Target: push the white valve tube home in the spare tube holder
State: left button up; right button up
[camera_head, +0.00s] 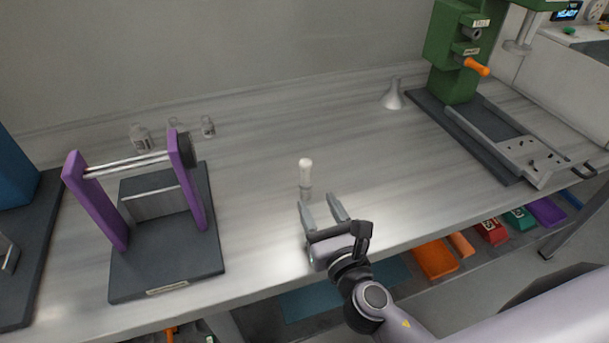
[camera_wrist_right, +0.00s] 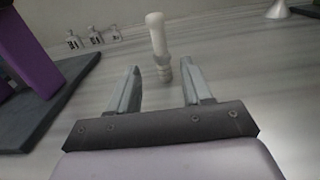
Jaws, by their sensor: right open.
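The white valve tube (camera_head: 305,166) stands upright in the small, pale, translucent spare tube holder (camera_head: 305,188) on the grey bench top. In the right wrist view the white tube (camera_wrist_right: 156,34) rises from the holder (camera_wrist_right: 163,68), which is just beyond the fingertips. My right gripper (camera_head: 320,202) is open and empty, low over the bench on the near side of the holder. Its two fingers (camera_wrist_right: 160,78) point toward the holder, one to each side of it. How deep the tube sits inside the holder is hard to tell. My left gripper is not in view.
A purple-framed stand (camera_head: 186,180) on a dark base is at the left. Small bottles (camera_head: 208,127) stand behind it. A grey funnel (camera_head: 393,95) and a green press (camera_head: 452,60) are at the back right. The bench around the holder is clear. Coloured bins (camera_head: 435,260) sit below the front edge.

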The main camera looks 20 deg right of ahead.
aim_at(307, 185)
jog(key=shift+w+a+f, duration=0.1)
jog(key=shift+w+f, duration=0.1)
jog(key=shift+w, duration=1.85)
jog(key=shift+w+f, duration=0.2)
jog(key=shift+w, duration=1.85)
jog(key=shift+r, duration=0.1)
jog(key=c, duration=0.9)
jog(key=shift+o, duration=0.2)
